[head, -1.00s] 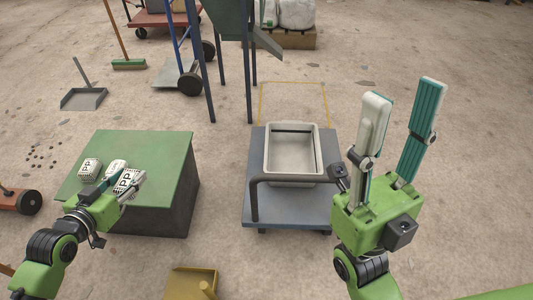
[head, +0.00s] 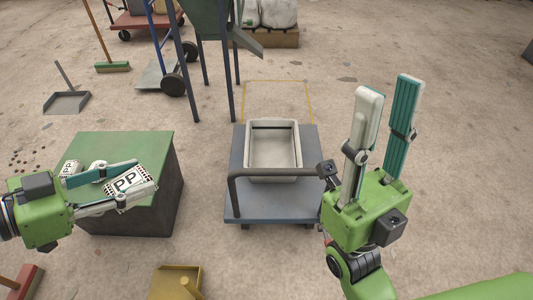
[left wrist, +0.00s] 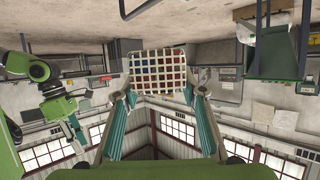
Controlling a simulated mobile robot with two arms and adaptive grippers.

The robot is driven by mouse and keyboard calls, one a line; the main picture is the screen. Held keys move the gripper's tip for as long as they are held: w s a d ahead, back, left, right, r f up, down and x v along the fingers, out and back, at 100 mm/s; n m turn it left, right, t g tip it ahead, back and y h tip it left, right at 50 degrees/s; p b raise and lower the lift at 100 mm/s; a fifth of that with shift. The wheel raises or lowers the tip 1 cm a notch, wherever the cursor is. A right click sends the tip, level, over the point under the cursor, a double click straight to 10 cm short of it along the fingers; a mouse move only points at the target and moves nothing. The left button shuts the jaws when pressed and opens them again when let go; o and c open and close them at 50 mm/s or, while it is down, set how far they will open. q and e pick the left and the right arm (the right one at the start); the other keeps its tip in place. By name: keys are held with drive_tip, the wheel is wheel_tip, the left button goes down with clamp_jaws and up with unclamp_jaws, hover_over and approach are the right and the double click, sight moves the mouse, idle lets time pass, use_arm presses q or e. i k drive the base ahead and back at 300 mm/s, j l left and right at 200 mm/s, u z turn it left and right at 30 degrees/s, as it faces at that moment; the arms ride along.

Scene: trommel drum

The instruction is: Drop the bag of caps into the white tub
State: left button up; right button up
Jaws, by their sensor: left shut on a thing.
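My left gripper (head: 146,176) is shut on a white mesh bag of caps (head: 127,183) with a "PP" label. It holds the bag near the right part of the green-topped block (head: 150,145). In the left wrist view the bag (left wrist: 158,72) sits between the fingertips, with red, blue and pale caps behind its netting. The white tub (head: 274,165) stands upright on a grey-blue trolley (head: 245,208), right of the bag. The tub looks empty. My right gripper (head: 389,88) is open and empty, pointing up, to the right of the tub.
Two more pale bags (head: 70,168) lie on the green top, partly hidden by my left gripper. The trolley's dark handle bar (head: 280,173) crosses in front of the tub. A yellow dustpan (head: 175,283) lies in front, and a chute (head: 245,40) stands behind.

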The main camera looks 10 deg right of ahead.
sight(268, 160)
drive_tip(key=k+l+u, duration=0.1)
drive_tip(key=l, duration=0.35)
drive_tip(key=k+l, duration=0.1)
drive_tip(key=l, duration=0.35)
drive_tip(key=k+l+u, duration=0.15)
drive_tip(key=l, duration=0.75)
drive_tip(key=k+l+u, duration=0.15)
drive_tip(key=l, duration=0.3)
drive_tip(key=i+l+u, duration=0.1)
drive_tip(key=l, duration=0.25)
drive_tip(key=i+l+u, duration=0.1)
drive_tip(key=i+l, duration=0.15)
drive_tip(key=i+l+u, duration=0.1)
drive_tip(key=l, duration=0.4)
drive_tip(key=i+l+u, duration=0.1)
drive_tip(key=l, duration=0.25)
drive_tip(key=i+l+u, duration=0.1)
drive_tip(key=i+l, duration=0.15)
drive_tip(key=l, duration=0.15)
drive_tip(key=i+l+u, duration=0.1)
drive_tip(key=i, duration=0.4)
drive_tip(key=i+l+u, duration=0.1)
drive_tip(key=i, duration=0.4)
